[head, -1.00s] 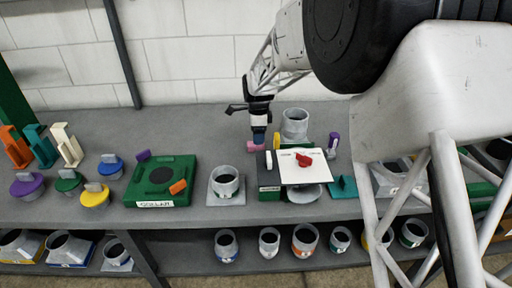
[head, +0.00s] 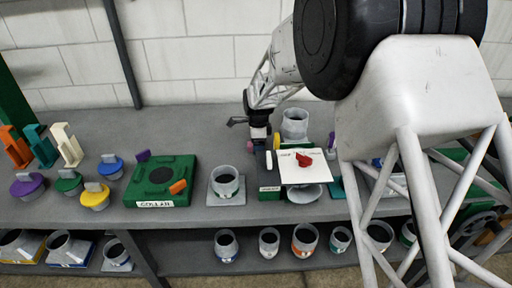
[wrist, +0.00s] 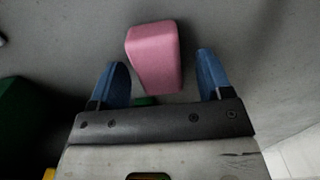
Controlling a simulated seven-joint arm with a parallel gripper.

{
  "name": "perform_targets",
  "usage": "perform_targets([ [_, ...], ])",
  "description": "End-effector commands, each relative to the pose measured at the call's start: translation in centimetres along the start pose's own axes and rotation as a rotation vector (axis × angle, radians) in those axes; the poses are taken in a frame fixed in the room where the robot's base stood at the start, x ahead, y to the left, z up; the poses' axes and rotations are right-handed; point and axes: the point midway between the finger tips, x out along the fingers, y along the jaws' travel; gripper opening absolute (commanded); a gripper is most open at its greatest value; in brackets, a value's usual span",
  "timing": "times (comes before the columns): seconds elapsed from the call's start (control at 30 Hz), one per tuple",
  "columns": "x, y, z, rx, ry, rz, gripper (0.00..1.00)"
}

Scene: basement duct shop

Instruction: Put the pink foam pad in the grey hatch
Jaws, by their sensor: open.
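The pink foam pad (wrist: 154,57) lies on the grey bench top in the wrist view. It sits between the two blue fingertips of my gripper (wrist: 163,60), nearer the left one, with visible gaps on both sides. My gripper is open and empty. In the head view my gripper (head: 259,140) points down at the bench behind a white panel with a red handle (head: 304,160); the pad is mostly hidden there. I cannot tell for sure which thing is the grey hatch; a grey round-mouthed fitting on a square base (head: 226,183) stands left of the panel.
A green box with a round dark hole (head: 150,197) stands left on the bench. Coloured knobbed plugs (head: 95,195) and upright blocks (head: 65,145) lie farther left. A tall grey cylinder (head: 295,124) stands close right of my gripper. The back left bench is clear.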

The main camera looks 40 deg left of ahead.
Motion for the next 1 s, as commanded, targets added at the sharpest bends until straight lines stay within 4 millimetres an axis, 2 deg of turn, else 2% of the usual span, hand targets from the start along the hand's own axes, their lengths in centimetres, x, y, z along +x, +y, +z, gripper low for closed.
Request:
perform_targets([
  [0.57,0.08,0.00,0.00,0.000,0.000,0.000,0.71],
  [0.9,0.08,0.00,0.00,0.000,0.000,0.000,0.20],
  [1.0,0.07,0.00,0.00,0.000,0.000,0.000,0.16],
])
